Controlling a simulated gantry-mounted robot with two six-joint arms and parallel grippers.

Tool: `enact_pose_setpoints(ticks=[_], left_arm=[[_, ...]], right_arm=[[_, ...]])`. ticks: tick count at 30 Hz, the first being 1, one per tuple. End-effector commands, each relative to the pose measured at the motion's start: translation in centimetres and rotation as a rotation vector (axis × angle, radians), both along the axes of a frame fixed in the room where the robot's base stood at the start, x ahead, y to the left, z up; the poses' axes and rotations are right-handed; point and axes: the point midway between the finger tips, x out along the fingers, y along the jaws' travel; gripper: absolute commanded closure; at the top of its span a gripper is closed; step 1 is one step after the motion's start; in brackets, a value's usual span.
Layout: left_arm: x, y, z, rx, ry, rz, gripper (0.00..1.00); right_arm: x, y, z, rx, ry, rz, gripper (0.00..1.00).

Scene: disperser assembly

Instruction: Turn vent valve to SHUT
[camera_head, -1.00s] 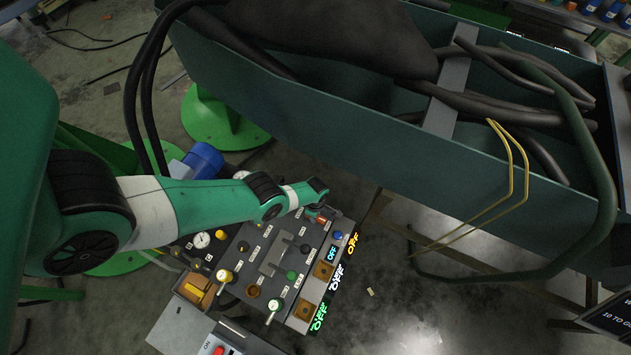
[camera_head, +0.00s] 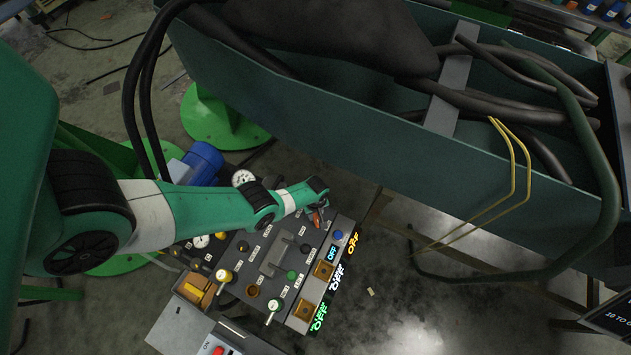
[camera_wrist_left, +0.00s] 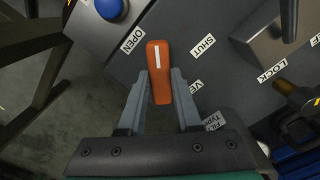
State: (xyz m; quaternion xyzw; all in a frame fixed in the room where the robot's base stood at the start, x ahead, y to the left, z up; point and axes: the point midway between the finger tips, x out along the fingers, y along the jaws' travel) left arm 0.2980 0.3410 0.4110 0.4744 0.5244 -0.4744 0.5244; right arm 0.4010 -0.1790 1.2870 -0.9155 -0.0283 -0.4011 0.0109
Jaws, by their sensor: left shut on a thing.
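The orange vent valve handle (camera_wrist_left: 160,78), with a white stripe on its top, stands on the dark panel between the OPEN label (camera_wrist_left: 132,41) and the SHUT label (camera_wrist_left: 203,46). Its stripe points at the gap between the two labels, at neither one. My left gripper (camera_wrist_left: 161,74) is shut on this handle, with one grey finger on each side. In the head view my left gripper (camera_head: 319,203) is at the panel's upper right corner, and a small part of the orange handle (camera_head: 316,218) shows beside it. My right gripper is not in view.
The control panel (camera_head: 262,255) carries knobs, a grey bracket and lit OFF displays (camera_head: 337,278). A blue button (camera_wrist_left: 111,8) sits close to the valve in the wrist view. A long green trough (camera_head: 350,110) with black hoses stands behind the panel.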

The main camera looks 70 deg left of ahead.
Motion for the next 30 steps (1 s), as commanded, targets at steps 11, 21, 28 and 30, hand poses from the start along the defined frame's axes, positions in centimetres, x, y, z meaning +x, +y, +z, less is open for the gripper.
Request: enact_pose_setpoints(ticks=[11,21,28,30], left_arm=[[-0.09,-0.02,-0.13,0.0,0.0,-0.355,1.0],[-0.11,-0.02,-0.15,0.0,0.001,-0.648,1.0],[-0.11,-0.02,-0.16,0.0,0.001,-0.779,1.0],[-0.12,-0.02,-0.16,0.0,0.001,-0.805,1.0]], right_arm=[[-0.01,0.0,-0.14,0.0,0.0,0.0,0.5],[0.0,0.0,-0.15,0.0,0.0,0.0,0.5],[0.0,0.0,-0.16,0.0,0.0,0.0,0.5],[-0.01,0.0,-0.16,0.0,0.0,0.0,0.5]])
